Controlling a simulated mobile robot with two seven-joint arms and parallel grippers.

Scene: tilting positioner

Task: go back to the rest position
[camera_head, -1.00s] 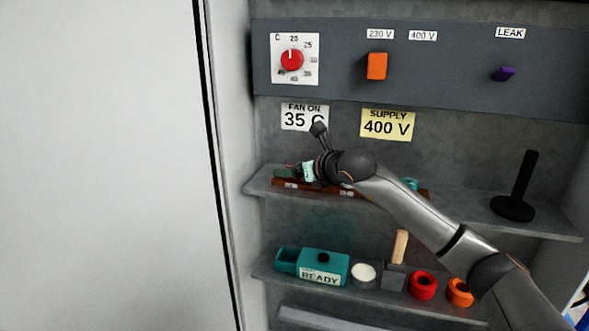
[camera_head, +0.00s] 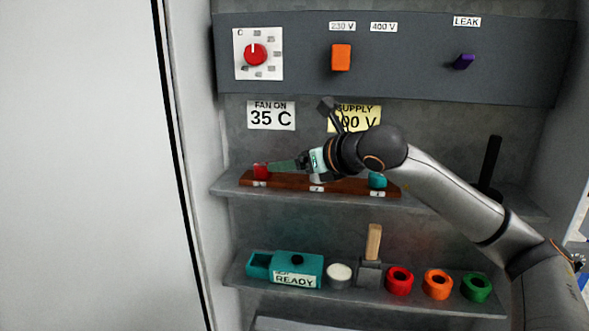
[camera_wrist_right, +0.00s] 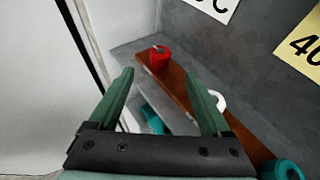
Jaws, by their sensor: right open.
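My right gripper (camera_head: 278,166), with green fingers, is in front of the upper shelf, its arm coming in from the right. In the right wrist view the gripper (camera_wrist_right: 159,80) has its fingers spread, with nothing held between them. Beyond them is a wooden rack (camera_head: 338,186) with a red piece (camera_head: 261,171) at its left end, a white ring (camera_wrist_right: 217,100) at its middle and a teal piece (camera_head: 377,180) at its right end. In the head view the fingertips overlap the rack near the red piece; whether they touch cannot be told. My left gripper is not in view.
A dark panel (camera_head: 400,85) with a red dial, an orange switch and a purple lever is above. A black post (camera_head: 490,165) stands behind my arm. The lower shelf holds a teal box (camera_head: 298,267), a mallet (camera_head: 373,245) and coloured rings. A white panel (camera_head: 80,150) is at left.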

